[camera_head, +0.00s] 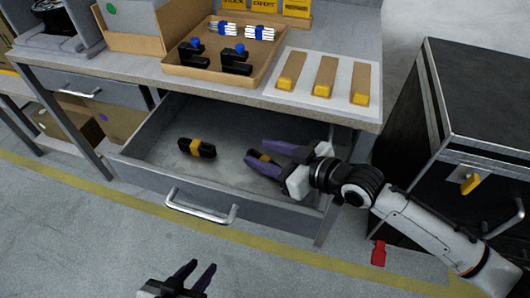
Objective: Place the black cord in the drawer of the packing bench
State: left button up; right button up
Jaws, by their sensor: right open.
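The packing bench's drawer (270,208) is pulled open below the bench top. One black cord bundle (208,151) with a yellow band lies on the drawer floor, left of centre. My right gripper is open and reaches into the drawer from the right. My left gripper (197,275) is open and empty at the bottom edge, in front of the drawer and apart from it.
On the bench (130,55) stand a cardboard tray (211,74) with black clamps and white bundles, and a white board (309,75) with yellow-tipped strips. A black cabinet (480,100) stands right. A red tag (378,253) lies near my right arm. Floor in front is clear.

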jog(key=shift+s+f, duration=0.15)
jog(key=shift+f, duration=0.2)
jog(key=shift+r, duration=0.3)
pick_arm(q)
jog(key=shift+w+r+p, duration=0.1)
jog(key=shift+r+p, duration=0.6)
jog(key=shift+p, duration=0.3)
pick_arm(e)
jog(key=r+v, duration=0.1)
jog(key=v, duration=1.1)
pick_arm(q)
jog(key=shift+r, duration=0.15)
pick_arm(e)
jog(key=shift+w+d, duration=0.1)
jog(key=shift+w, duration=0.15)
pick_arm(q)
jog(key=shift+c, duration=0.2)
